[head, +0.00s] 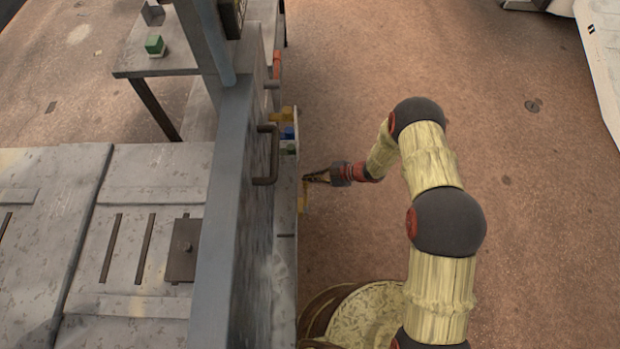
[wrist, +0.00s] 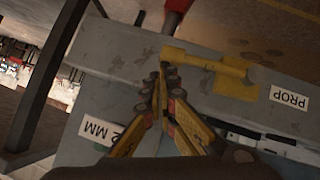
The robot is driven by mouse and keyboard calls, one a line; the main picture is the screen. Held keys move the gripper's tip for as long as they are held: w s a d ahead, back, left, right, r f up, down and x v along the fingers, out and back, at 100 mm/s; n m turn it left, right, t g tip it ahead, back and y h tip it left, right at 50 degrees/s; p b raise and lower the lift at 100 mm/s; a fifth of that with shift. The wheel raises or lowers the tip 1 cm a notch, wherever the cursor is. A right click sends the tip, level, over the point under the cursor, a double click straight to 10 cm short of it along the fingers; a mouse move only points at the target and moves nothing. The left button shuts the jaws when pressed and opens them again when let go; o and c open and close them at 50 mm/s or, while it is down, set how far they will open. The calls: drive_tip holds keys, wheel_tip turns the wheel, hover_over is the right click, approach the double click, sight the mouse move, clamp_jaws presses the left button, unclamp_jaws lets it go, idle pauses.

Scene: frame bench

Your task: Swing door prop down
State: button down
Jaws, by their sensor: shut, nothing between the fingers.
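In the head view a small yellow piece (head: 303,198) on the panel's right side appears to be the same prop. My gripper (head: 308,179) is shut and empty. In the wrist view its fingertips (wrist: 165,72) are just below the bar's left end. I cannot tell whether they touch it.
A grey upright panel (head: 240,215) with a dark handle (head: 267,155) stands left of my gripper. Open floor (head: 540,170) lies right.

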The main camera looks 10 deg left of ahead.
drive_tip(key=shift+w+f, duration=0.15)
drive_tip(key=shift+f, duration=0.25)
idle(0.4)
